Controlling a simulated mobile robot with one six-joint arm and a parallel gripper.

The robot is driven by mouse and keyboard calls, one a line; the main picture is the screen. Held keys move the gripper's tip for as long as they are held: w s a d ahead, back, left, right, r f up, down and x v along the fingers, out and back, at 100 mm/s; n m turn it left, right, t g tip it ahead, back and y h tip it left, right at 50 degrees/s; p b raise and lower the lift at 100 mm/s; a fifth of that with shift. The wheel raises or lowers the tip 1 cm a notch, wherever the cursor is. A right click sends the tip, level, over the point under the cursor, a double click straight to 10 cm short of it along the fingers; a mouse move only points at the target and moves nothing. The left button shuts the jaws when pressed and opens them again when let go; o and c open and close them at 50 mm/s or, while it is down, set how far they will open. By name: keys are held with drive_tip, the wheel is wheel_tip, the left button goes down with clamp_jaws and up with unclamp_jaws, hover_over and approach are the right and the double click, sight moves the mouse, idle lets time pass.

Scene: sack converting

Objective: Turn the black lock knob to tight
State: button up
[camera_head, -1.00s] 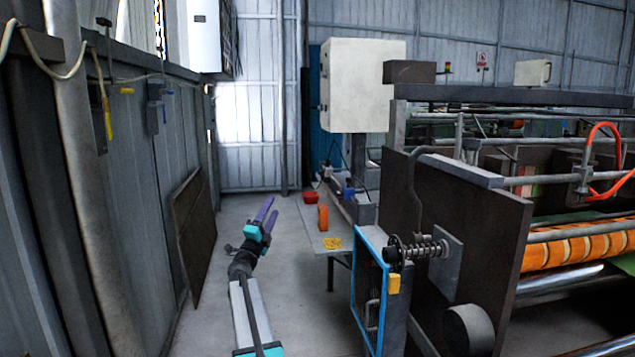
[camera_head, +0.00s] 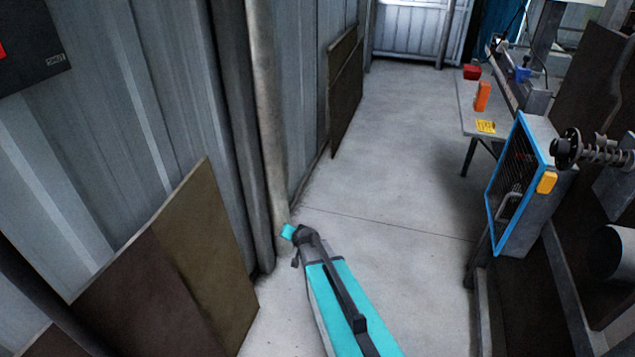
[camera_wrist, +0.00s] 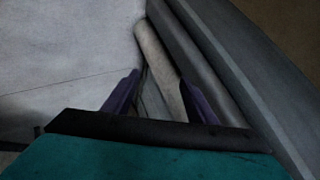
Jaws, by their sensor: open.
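The knob is not in the wrist view.
A low table (camera_head: 468,113) holds an orange item (camera_head: 482,97), a red bin (camera_head: 472,72) and a yellow card (camera_head: 486,127). Brown boards (camera_head: 170,270) lean on the left wall near a post (camera_head: 268,110). The grey floor (camera_head: 400,150) between wall and machine is clear.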

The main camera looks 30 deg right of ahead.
drive_tip(key=s+a+f+n+g+y, duration=0.1)
drive_tip(key=s+a+f+n+g, duration=0.15)
drive_tip(key=s+a+f, duration=0.6)
drive_tip(key=s+a+f+n+g+y, duration=0.15)
drive_tip(key=s+a+f+g, duration=0.3)
drive_tip(key=s, duration=0.65)
drive_tip(key=s+a+f+n+g, duration=0.1)
drive_tip(key=s+a+n+g, duration=0.1)
drive_tip(key=s, duration=1.1)
drive_tip(key=s+a+f+n+g+h, duration=0.1)
drive_tip(key=s+a+n+g, duration=0.2)
drive_tip(key=s, duration=1.1)
drive_tip(key=g, duration=0.2)
drive_tip(key=shift+a+n+g, duration=0.3)
drive_tip(key=shift+n, duration=0.1)
drive_tip(key=shift+w+f, duration=0.1)
drive_tip(key=shift+f, duration=0.05)
drive_tip(key=c, duration=0.5)
drive_tip(key=shift+c, duration=0.2)
